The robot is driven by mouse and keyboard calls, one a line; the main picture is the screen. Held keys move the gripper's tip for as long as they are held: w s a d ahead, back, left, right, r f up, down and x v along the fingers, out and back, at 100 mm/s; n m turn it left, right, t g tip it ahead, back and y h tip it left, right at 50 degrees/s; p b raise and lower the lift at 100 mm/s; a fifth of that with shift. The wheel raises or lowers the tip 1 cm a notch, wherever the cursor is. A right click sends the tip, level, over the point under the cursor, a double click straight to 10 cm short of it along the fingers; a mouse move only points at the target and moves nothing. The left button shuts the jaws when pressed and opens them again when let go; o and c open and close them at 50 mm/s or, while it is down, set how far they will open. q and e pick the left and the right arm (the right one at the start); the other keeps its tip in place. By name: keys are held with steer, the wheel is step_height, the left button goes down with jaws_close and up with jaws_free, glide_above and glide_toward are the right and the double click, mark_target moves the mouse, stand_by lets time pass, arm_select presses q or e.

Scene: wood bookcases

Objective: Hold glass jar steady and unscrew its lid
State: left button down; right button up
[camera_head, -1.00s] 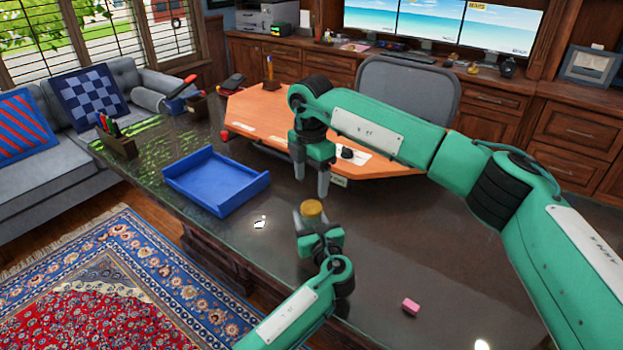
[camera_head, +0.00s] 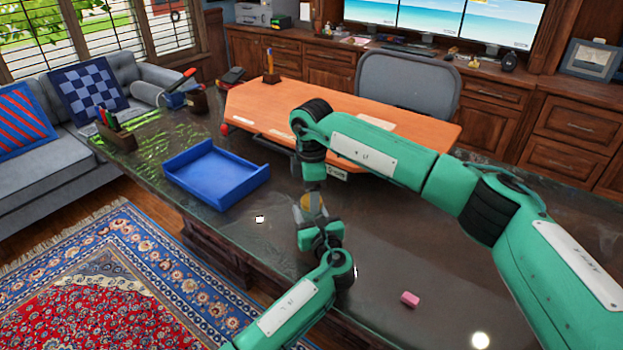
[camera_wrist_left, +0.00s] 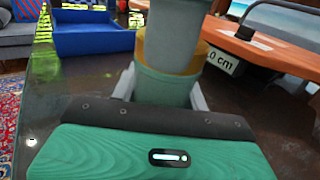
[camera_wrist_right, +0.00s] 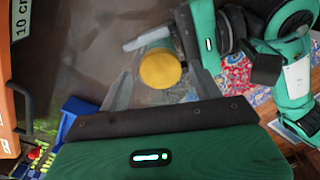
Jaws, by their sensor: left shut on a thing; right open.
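The glass jar (camera_wrist_left: 162,86) is upright between the fingers of my left gripper (camera_head: 312,216), which is shut on its body above the dark desk. Its round yellow lid (camera_head: 312,204) is on top and also shows in the right wrist view (camera_wrist_right: 160,68). My right gripper (camera_wrist_right: 158,80) points down, directly over the jar. Its open fingers straddle the lid in the right wrist view. In the head view its wrist and fingers partly hide the lid. Whether the fingers touch the lid cannot be told.
A blue tray (camera_head: 197,193) lies left of the jar. An orange raised board (camera_head: 250,108) stands behind it. A pink block (camera_head: 410,299) lies at the front right of the desk. The desk right of the jar is mostly clear.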

steer(key=shift+f, duration=0.8)
